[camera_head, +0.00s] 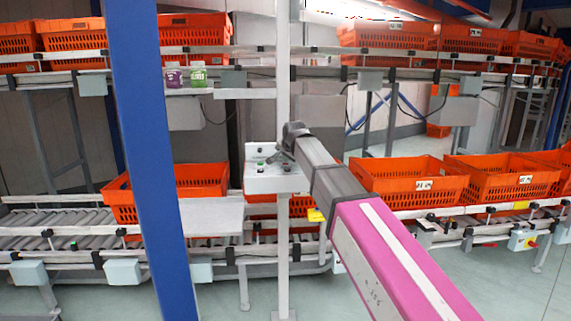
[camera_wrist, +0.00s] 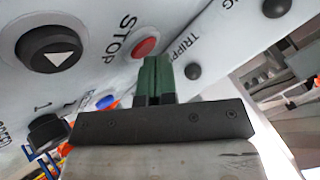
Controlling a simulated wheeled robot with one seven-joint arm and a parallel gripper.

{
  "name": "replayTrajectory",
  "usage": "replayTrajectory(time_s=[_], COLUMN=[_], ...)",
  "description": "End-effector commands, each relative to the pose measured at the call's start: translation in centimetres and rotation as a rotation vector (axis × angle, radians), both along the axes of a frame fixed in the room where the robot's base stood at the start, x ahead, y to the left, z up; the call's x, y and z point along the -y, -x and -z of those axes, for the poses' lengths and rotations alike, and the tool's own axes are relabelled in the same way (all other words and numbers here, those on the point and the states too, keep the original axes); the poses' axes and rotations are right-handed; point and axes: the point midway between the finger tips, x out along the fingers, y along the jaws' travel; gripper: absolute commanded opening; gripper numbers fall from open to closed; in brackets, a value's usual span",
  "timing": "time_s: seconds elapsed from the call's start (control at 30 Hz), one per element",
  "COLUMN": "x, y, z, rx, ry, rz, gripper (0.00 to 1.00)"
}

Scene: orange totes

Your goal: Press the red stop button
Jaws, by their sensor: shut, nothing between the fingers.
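The red stop button (camera_wrist: 146,47) is a round red cap on a pale control panel (camera_wrist: 100,72), beside the printed word STOP. My gripper (camera_wrist: 154,62) has two green fingers shut together with nothing between them. Their tips overlap the lower right part of the button in the wrist view; I cannot tell whether they touch it. In the head view the panel (camera_head: 290,183) stands on a pale post, and the dark end of my arm reaches to it. The fingers and the red button are too small to make out there.
A black button with a white triangle (camera_wrist: 52,48) lies left of the red one. Black knobs (camera_wrist: 276,7) sit to the right. Orange totes (camera_head: 408,183) stand on conveyors behind the panel. A blue post (camera_head: 150,150) rises at left.

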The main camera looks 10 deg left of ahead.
Motion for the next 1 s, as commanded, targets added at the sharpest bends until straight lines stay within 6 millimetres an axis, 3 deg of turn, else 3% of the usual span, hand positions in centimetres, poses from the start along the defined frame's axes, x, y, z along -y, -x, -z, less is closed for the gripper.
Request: replayTrajectory(time_s=[1.0], x=[0.0], y=[0.0], z=[-2.0], rx=[0.0], ry=[0.0], rz=[0.0], gripper=[0.0])
